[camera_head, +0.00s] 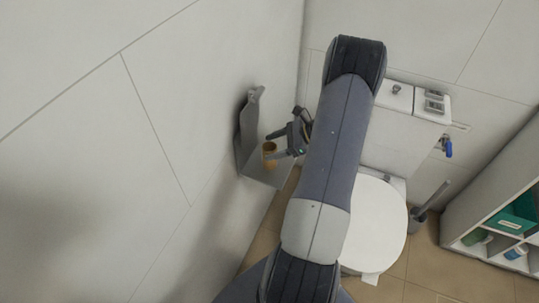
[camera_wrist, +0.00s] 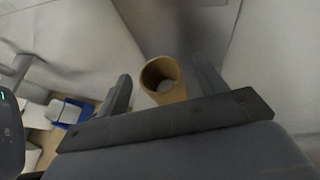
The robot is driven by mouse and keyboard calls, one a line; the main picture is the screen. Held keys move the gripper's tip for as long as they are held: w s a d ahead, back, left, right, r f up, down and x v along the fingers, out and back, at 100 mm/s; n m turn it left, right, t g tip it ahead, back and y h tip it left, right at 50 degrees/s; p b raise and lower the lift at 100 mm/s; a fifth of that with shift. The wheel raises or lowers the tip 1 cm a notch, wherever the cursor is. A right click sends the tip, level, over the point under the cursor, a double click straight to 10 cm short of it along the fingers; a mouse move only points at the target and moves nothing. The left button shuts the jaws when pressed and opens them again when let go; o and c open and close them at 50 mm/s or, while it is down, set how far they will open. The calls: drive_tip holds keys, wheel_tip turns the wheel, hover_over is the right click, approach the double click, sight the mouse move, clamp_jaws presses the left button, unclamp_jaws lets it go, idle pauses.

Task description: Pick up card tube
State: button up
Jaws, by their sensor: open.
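The card tube (camera_head: 269,152) is a short brown cardboard cylinder. In the head view it stands on a grey metal holder (camera_head: 245,160) fixed to the left wall. My gripper (camera_head: 283,144) is beside it, reaching in from the right. In the wrist view the card tube (camera_wrist: 163,80) shows its open round end between the two fingers of my gripper (camera_wrist: 163,90). The fingers are open, one on each side, with a gap at the left. Whether the right finger touches the tube cannot be told. The tube's lower part is hidden behind my gripper.
The wall is close on the left. A white toilet (camera_head: 380,225) stands to the right behind my arm, with a toilet brush (camera_head: 428,205) beside it. A white shelf (camera_head: 490,215) with coloured items is at the far right.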

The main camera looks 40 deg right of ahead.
drive_tip(key=c, duration=1.3)
